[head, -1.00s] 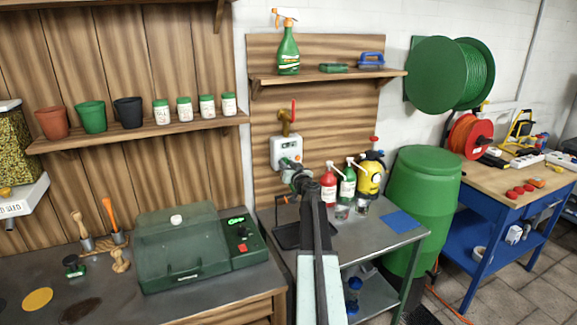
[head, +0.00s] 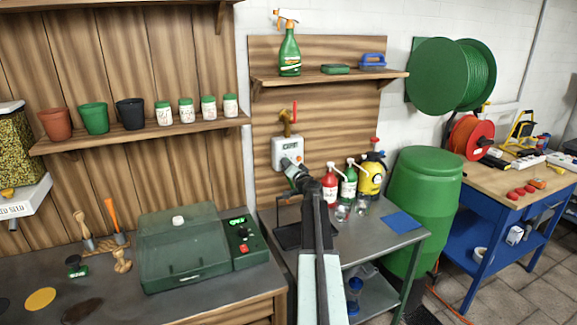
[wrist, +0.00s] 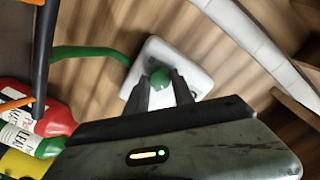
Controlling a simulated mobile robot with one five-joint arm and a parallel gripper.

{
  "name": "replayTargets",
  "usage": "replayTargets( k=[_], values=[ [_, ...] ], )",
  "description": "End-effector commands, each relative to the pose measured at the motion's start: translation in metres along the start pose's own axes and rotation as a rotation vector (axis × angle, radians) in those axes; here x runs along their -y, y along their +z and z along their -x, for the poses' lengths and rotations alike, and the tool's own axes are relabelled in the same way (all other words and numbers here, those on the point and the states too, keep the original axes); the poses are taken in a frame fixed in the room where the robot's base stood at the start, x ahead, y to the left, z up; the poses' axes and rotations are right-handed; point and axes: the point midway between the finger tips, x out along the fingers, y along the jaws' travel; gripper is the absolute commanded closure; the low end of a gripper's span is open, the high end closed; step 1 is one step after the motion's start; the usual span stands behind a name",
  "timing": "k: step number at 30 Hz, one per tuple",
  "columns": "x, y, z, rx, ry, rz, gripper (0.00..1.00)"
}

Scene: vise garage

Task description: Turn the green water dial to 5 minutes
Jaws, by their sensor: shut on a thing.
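The water timer is a white box (head: 284,147) with a small display, mounted on the wooden back panel below a brass tap with a red lever (head: 288,118). In the wrist view the white box (wrist: 195,80) appears tilted, with the rounded green dial (wrist: 160,77) on its front. My gripper (wrist: 161,84) has one dark finger on each side of the dial and is shut on it. In the head view my gripper (head: 288,166) reaches the lower front of the box and hides the dial. The display's reading is too small to make out.
A red bottle (head: 330,190), a green bottle (head: 348,185) and a yellow sprayer (head: 371,176) stand just right of my arm on the metal table (head: 385,245). A shelf (head: 330,76) is above. A green-lidded propagator (head: 185,245) stands at left. A green hose (wrist: 88,53) runs beside the box.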

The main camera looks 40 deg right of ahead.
Motion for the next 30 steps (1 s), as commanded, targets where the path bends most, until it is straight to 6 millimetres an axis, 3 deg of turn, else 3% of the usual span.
replayTargets(
  k=[15, 30],
  values=[
    [-0.0001, -0.0014, -0.0001, 0.025, 0.005, -0.444, 1.0],
    [-0.0005, -0.0017, 0.0005, 0.036, 0.008, -0.639, 1.0]
  ],
)
